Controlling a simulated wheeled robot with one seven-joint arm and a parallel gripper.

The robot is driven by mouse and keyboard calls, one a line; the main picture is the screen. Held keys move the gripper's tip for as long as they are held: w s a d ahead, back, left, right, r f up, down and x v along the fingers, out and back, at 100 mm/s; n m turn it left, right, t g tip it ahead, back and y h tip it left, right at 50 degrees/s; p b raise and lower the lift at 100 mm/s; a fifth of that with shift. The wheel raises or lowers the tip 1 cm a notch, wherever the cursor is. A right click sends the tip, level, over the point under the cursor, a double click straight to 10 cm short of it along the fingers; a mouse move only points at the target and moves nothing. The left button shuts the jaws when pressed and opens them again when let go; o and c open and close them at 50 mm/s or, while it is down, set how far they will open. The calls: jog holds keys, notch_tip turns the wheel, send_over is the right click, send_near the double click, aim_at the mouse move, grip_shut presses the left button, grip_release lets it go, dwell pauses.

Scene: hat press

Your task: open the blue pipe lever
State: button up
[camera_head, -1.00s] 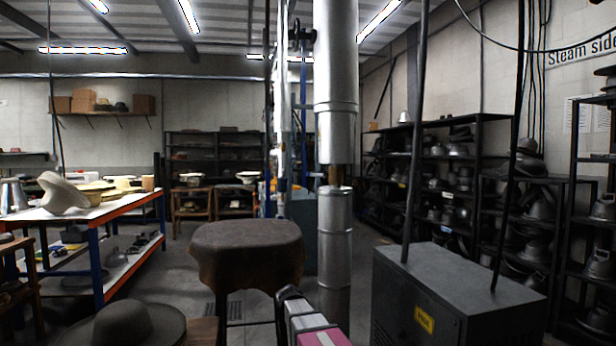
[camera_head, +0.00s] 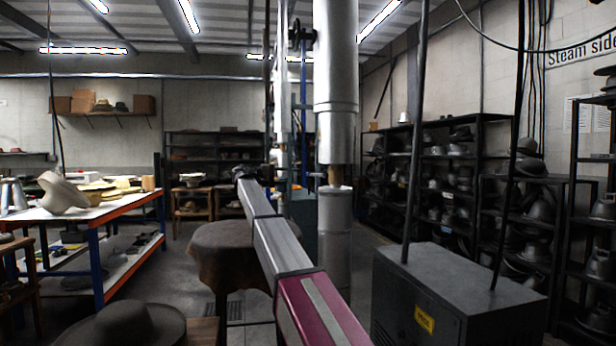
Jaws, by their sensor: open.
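A thin blue pipe (camera_head: 303,110) runs upright in the middle of the view, just left of the wide silver duct. A dark valve-like fitting (camera_head: 301,34) sits near its top. I cannot make out which part is the lever, or how it is set. My arm reaches up and forward from the bottom edge. My gripper (camera_head: 242,173) is the small dark end of it, left of the blue pipe and apart from it in the picture. It is open, and I see nothing held in it. My arm covers part of the area below the pipes.
The silver duct (camera_head: 336,70) stands close on the right. A stool with a brown cover (camera_head: 215,250) is below my arm. A dark cabinet (camera_head: 450,300) with upright cables is at right. A white-topped table (camera_head: 80,207) is at left, and a dark hat (camera_head: 125,325) is at lower left.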

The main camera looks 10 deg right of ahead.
aim_at(307, 174)
jog(key=d, duration=1)
jog(key=shift+d+r, duration=0.25)
jog(key=shift+d, duration=0.05)
grip_shut()
